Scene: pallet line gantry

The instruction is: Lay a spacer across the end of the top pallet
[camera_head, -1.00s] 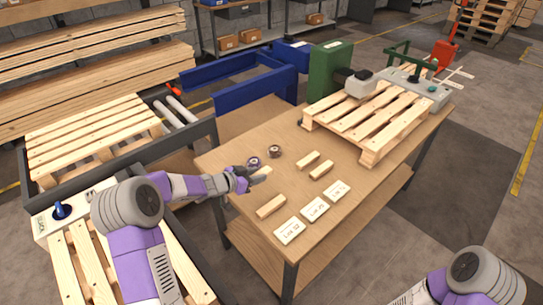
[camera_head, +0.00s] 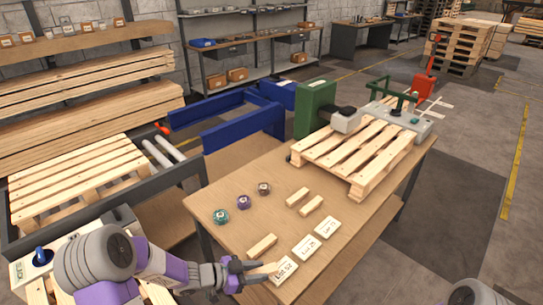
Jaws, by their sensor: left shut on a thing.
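My left gripper (camera_head: 243,273) is shut on a small pale wooden spacer (camera_head: 264,269), which sticks out from the fingertips over the near end of the wooden table (camera_head: 225,240). It partly covers the nearest label card. Another spacer (camera_head: 262,247) lies just beyond it, and two more, a farther one (camera_head: 298,197) and a nearer one (camera_head: 311,206), lie side by side mid-table. One slatted pallet (camera_head: 360,152) sits at the table's far end; another (camera_head: 70,182) rests in the dark-framed line at the left. I cannot tell which is the top pallet. My right gripper is out of view.
Teal (camera_head: 220,216), purple (camera_head: 243,202) and brown (camera_head: 264,188) round items stand along the table's left side. Label cards (camera_head: 307,249) lie on the right edge. A green machine (camera_head: 316,108) stands behind the table pallet. A pallet stack (camera_head: 460,50) stands far back.

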